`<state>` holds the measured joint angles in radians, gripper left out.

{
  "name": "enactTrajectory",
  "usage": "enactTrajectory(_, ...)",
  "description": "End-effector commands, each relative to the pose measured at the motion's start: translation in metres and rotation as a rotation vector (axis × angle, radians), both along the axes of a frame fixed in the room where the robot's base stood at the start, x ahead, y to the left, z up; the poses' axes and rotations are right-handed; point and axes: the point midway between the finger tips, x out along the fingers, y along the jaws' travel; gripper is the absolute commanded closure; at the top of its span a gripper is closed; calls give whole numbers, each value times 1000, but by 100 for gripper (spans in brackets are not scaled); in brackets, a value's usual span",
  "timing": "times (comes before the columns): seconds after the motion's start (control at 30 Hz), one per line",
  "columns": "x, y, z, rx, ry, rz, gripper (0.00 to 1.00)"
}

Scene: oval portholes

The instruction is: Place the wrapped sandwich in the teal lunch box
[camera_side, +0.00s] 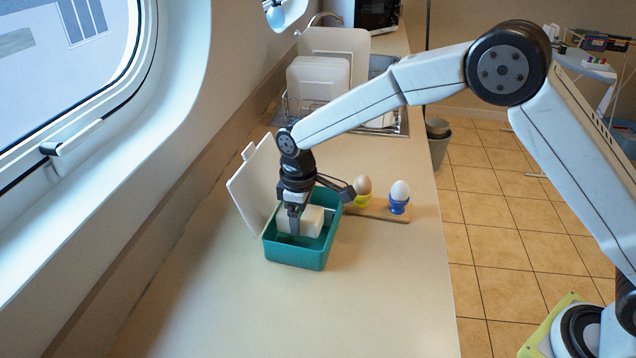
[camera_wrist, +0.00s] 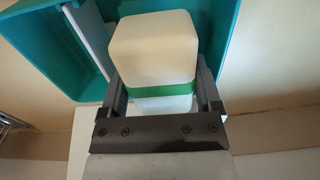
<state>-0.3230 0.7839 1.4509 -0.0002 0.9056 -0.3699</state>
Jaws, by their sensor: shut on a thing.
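The teal lunch box (camera_side: 318,257) stands on the counter with its white lid (camera_side: 254,186) open and leaning toward the window wall. The wrapped sandwich (camera_side: 315,219) is a pale block; in the wrist view (camera_wrist: 152,52) a green band shows around it. My gripper (camera_side: 300,224) points down into the box and is shut on the sandwich, a finger on each side. The sandwich is within the box's opening. I cannot tell whether it touches the box floor. The box's teal walls (camera_wrist: 226,18) also show in the wrist view, with a pale divider (camera_wrist: 90,35) at the left.
A wooden board (camera_side: 378,212) with a brown egg (camera_side: 362,185) in a yellow cup and a white egg (camera_side: 400,190) in a blue cup is close to the right of the box. A dish rack with pale boards (camera_side: 319,80) stands behind. The front counter is clear.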

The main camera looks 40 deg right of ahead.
Motion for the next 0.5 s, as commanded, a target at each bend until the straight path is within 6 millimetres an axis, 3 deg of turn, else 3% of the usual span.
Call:
enactTrajectory(0.33,0,0,-11,0,0,0,83)
enactTrajectory(0.5,0,0,-27,-1,2,0,83)
